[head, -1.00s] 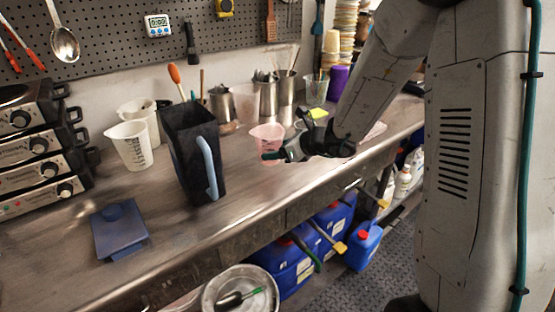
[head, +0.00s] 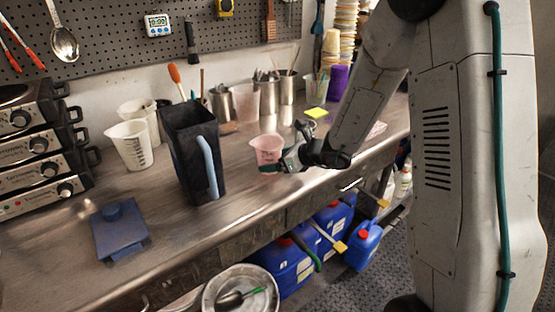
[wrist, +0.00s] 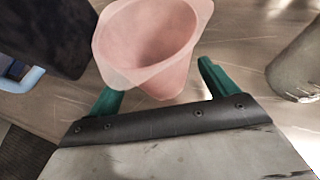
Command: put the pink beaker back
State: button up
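The pink beaker (head: 267,146) is upright over the middle of the metal counter. My gripper (head: 280,166) comes in from the right and is closed around its lower part, with one teal finger in front of it. In the wrist view the beaker (wrist: 150,45) has its open, empty mouth towards the camera, and its body lies between the two teal fingers (wrist: 160,84). Its rim hides part of the left finger, and a thin gap shows by the right one. I cannot tell whether its base touches the counter.
A tall black pitcher (head: 185,150) with a blue handle stands left of the beaker. White jugs (head: 130,145), a translucent beaker (head: 245,100) and metal cups (head: 287,90) stand behind. A yellow pad (head: 316,113) lies back right. A blue scale (head: 120,232) sits front left.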

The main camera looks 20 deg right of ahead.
jog(key=shift+r, duration=0.15)
jog(key=shift+s+d+r, duration=0.2)
jog(key=shift+r, duration=0.05)
jog(key=v, duration=1.1)
jog(key=s+a+r+n+g, duration=0.4)
jog(key=s+a+n, duration=0.2)
jog(key=s+n, duration=0.25)
jog(key=s+a+r+n+g, duration=0.3)
jog(key=s+a+r+n, duration=0.15)
jog(key=s+n, duration=0.4)
jog(key=s+d+r+n+h, duration=0.1)
jog(key=s+d+n+h, duration=0.2)
jog(key=s+n, duration=0.2)
jog(key=s+d+r+n+g+h, duration=0.1)
jog(key=s+d+n+h, duration=0.2)
jog(key=s+n, duration=0.3)
jog(key=shift+s+d+r+n+h, duration=0.2)
jog(key=shift+s+d+n+h, duration=0.15)
jog(key=shift+s+h, duration=0.55)
